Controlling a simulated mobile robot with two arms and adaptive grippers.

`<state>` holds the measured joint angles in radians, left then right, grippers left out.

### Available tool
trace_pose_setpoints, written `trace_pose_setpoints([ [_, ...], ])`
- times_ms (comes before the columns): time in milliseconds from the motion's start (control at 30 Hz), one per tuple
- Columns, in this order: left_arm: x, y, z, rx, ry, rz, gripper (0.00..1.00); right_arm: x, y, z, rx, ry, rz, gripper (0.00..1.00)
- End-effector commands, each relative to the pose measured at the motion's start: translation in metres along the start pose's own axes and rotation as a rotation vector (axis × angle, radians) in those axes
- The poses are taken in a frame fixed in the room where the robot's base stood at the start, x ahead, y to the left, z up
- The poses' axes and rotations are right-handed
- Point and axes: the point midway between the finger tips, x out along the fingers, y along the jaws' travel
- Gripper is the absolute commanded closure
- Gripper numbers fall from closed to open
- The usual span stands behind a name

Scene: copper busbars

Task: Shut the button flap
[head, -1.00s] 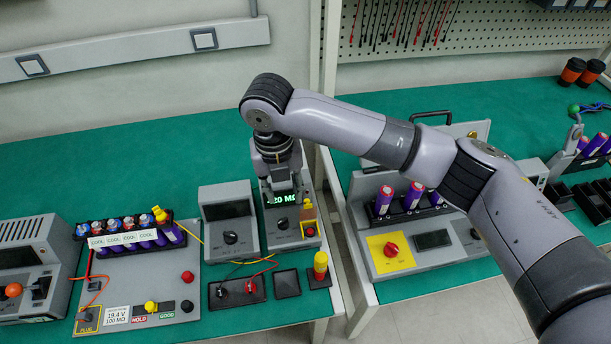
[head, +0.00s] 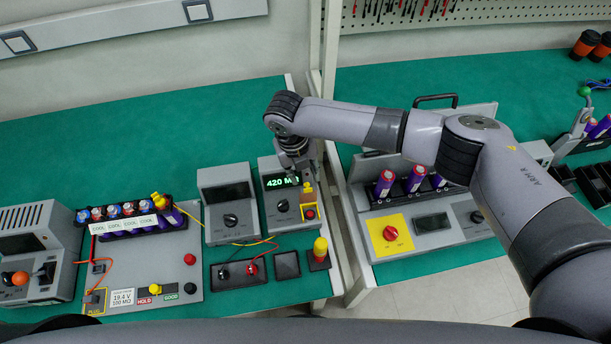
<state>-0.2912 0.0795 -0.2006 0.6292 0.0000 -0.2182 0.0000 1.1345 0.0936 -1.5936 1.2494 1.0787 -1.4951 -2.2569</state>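The button flap (head: 307,195) is a small yellow-orange cover on the right part of a grey meter with a lit green display (head: 282,182) reading about 420 MΩ. The flap stands raised behind a red button (head: 310,213), which is uncovered. My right gripper (head: 303,176) points down just behind and above the flap, at the meter's upper right edge. Its fingers are small and dark here, so I cannot tell if they are open or touch the flap. My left gripper is not in view.
A second grey meter (head: 228,204) stands directly left. In front are a black socket block (head: 238,273), an empty black tray (head: 287,265) and a yellow-topped post (head: 320,250). A gap separates this bench from the right one, which holds a grey tester case (head: 432,243).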

Motion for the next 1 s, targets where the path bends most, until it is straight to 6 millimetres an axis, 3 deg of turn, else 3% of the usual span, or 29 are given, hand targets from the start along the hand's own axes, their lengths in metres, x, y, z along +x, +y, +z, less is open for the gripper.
trace_pose_setpoints([
  [100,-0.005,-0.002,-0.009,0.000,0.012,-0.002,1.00,0.019,0.000,-0.001,-0.001,0.001,-0.001,0.66],
  [300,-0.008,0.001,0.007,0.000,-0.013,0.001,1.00,0.038,0.000,0.000,0.000,0.000,0.000,0.66],
  [433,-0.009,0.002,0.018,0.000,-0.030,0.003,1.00,0.042,0.000,0.000,-0.001,-0.001,-0.001,0.66],
  [633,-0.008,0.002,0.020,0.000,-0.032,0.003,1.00,0.042,0.000,0.000,-0.001,-0.001,0.000,0.66],
  [1000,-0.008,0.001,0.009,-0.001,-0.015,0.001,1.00,0.041,0.001,0.000,-0.001,-0.001,0.000,0.91],
])
